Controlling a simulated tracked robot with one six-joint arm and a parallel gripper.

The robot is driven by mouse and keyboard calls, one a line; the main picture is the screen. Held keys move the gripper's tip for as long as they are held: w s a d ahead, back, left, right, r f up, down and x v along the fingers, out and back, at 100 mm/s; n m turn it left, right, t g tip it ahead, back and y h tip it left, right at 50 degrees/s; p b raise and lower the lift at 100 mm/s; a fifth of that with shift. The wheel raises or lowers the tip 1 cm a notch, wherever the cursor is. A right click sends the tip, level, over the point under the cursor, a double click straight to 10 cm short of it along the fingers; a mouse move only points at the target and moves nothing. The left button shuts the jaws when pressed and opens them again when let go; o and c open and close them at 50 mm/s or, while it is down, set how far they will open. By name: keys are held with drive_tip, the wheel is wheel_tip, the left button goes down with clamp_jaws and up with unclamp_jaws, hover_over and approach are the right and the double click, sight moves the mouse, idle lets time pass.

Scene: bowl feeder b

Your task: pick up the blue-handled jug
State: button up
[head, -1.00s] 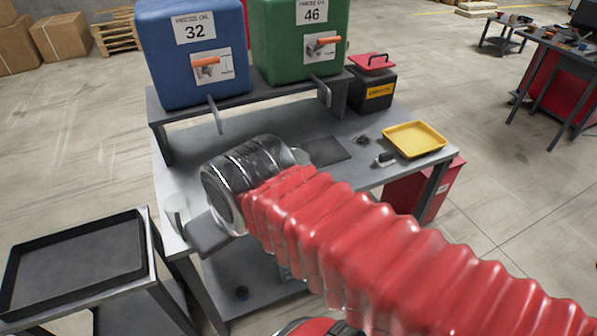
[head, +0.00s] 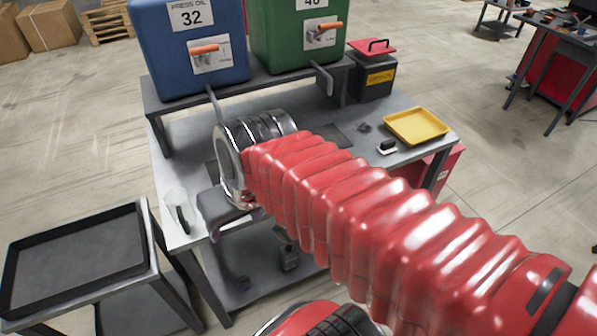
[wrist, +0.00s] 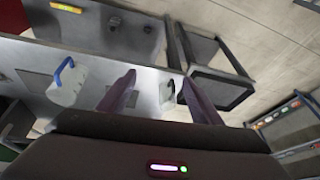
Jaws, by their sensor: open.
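The blue-handled jug (wrist: 68,84) is a whitish, translucent jug standing on the grey bench, left of my fingers in the wrist view. I cannot make it out in the head view, where my arm covers much of the bench. A second jug (wrist: 167,94), with a dark handle, shows between my fingers in the wrist view. It stands at the bench's left end in the head view (head: 176,205). My gripper (wrist: 159,77) is open and empty. The gap between its fingers points towards the dark-handled jug, and the blue-handled one lies outside the left finger.
A blue tank (head: 190,45) and a green tank (head: 298,35) stand on a raised shelf behind. A yellow tray (head: 416,125) and a black can with a red lid (head: 371,75) are at the right. A black-trayed cart (head: 75,255) stands close left of the bench.

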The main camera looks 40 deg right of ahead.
drive_tip(key=o, duration=0.6)
drive_tip(key=d+f+m+g+y, duration=0.1)
drive_tip(key=f+m, duration=0.1)
drive_tip(key=d+f+m+g+y, duration=0.1)
drive_tip(key=f+m, duration=0.1)
drive_tip(key=f, duration=0.1)
drive_tip(key=d+f+m+g+y, duration=0.1)
drive_tip(key=f+m+y, duration=0.1)
drive_tip(key=f+m, duration=0.1)
drive_tip(key=shift+w+d+f, duration=0.2)
drive_tip(key=shift+d+f, duration=0.05)
drive_tip(key=shift+d, duration=0.05)
drive_tip(key=d+f+m+t+y, duration=0.2)
drive_tip(key=d+f+m+t, duration=0.45)
drive_tip(key=d+m, duration=0.35)
drive_tip(key=d+f+m+t+y, duration=0.1)
drive_tip(key=d+f+m+t, duration=0.55)
drive_tip(key=d+m, duration=0.35)
drive_tip(key=d+m+t+h, duration=0.1)
drive_tip(key=d+m+h, duration=0.1)
drive_tip(key=d, duration=0.1)
drive_tip(key=w+d+r+m+t+h, duration=0.1)
drive_tip(key=d+m, duration=0.1)
drive_tip(key=d, duration=0.1)
drive_tip(key=w+d+m+t+h, duration=0.1)
drive_tip(key=d+m+h, duration=0.1)
drive_tip(key=shift+w+d+r+t+h, duration=0.1)
drive_tip(key=shift+d+r+t+h, duration=0.2)
drive_tip(key=shift+d+r, duration=0.1)
